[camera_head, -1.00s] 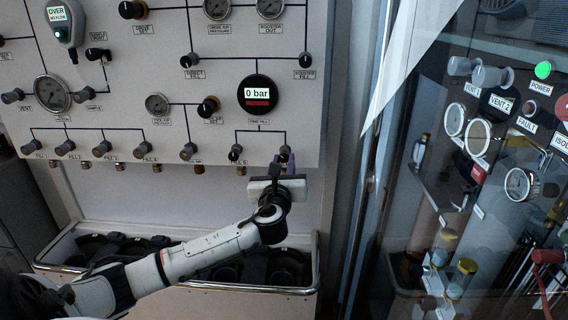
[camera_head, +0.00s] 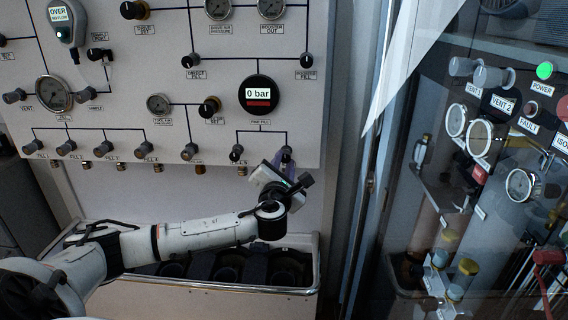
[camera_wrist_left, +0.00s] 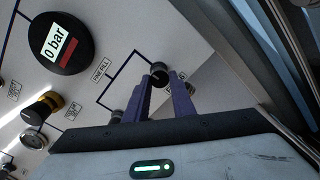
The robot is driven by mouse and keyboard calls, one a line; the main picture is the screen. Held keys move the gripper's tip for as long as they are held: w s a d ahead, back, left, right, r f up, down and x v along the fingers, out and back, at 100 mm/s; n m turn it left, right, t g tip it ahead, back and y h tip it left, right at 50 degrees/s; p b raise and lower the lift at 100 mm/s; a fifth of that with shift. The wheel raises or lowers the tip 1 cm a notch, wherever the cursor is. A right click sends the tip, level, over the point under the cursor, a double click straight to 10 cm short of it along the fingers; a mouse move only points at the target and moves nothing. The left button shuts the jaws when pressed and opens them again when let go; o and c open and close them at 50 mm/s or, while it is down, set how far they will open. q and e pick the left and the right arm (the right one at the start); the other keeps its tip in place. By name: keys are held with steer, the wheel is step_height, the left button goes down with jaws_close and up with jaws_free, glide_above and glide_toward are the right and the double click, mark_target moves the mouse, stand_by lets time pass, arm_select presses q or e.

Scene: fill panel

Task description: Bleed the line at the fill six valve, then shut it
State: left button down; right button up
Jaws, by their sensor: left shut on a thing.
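My left gripper (camera_head: 284,161) is at the rightmost valve knob of the lower row, under the round gauge. It is shut on this knob, and its body is tilted. In the left wrist view the dark round knob (camera_wrist_left: 160,71) sits between the tips of the purple fingers (camera_wrist_left: 167,88). The knob's label is hidden or too small to read, so I cannot confirm that it is fill six. The round black gauge (camera_head: 259,93) above reads 0 bar; it also shows in the left wrist view (camera_wrist_left: 61,44). My right gripper is out of view.
A similar knob (camera_head: 237,153) is just left of the held one, with several more along the row. A metal-rimmed bin (camera_head: 225,287) stands below the panel (camera_head: 210,120). To the right is a glass-fronted cabinet with gauges (camera_head: 520,184) and a green light (camera_head: 544,71).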

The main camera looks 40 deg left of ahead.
arm_select(q)
steer(key=shift+m, duration=0.5)
steer(key=c, duration=1.5)
jaws_free()
steer(key=v, duration=1)
steer(key=shift+s+b, duration=0.15)
steer(key=shift+b, duration=0.2)
steer(key=shift+d, duration=0.1)
